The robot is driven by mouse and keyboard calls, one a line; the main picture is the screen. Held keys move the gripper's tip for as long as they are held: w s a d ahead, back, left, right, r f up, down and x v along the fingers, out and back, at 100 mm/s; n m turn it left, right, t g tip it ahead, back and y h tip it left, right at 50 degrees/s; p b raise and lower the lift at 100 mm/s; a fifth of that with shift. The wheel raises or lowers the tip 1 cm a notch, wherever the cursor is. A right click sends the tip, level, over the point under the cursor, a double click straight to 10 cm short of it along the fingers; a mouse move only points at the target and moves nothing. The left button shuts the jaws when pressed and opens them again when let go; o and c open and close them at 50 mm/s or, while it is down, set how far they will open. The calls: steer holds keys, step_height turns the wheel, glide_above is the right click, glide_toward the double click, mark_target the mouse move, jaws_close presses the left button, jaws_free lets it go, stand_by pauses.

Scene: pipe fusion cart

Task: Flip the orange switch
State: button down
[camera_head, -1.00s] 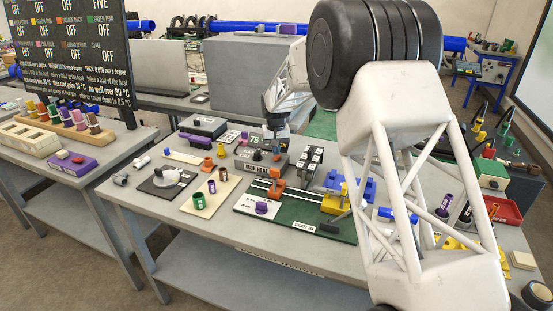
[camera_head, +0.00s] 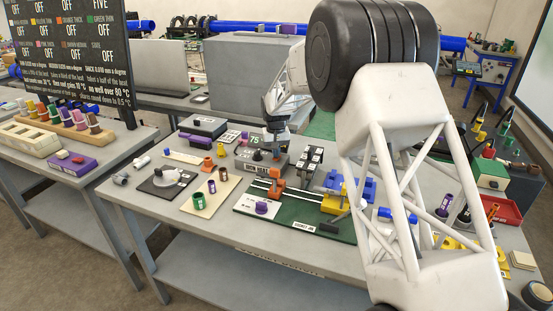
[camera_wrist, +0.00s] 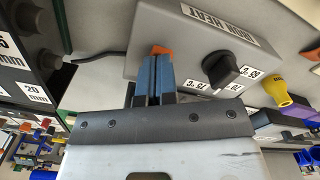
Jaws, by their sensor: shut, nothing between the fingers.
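The orange switch (camera_wrist: 161,50) is on the face of a grey box labelled IRON HEAT (camera_wrist: 180,28), left of a black knob (camera_wrist: 220,68) in the wrist view. My gripper (camera_wrist: 154,62) is shut with its blue-grey fingers together and empty. Its fingertips overlap the lower part of the switch in that view; I cannot tell whether they touch it. In the head view my gripper (camera_head: 276,145) is at the grey box (camera_head: 262,166), over its rear right part. The switch is hidden or too small to make out there.
A row of dark blocks (camera_head: 309,160) stands close right of the box. An orange fixture (camera_head: 276,188) stands in front on the green board (camera_head: 290,215).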

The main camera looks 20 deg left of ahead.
steer(key=shift+f, duration=0.4)
stand_by(0.4)
steer(key=shift+r, duration=0.1)
steer(key=shift+r, duration=3.4)
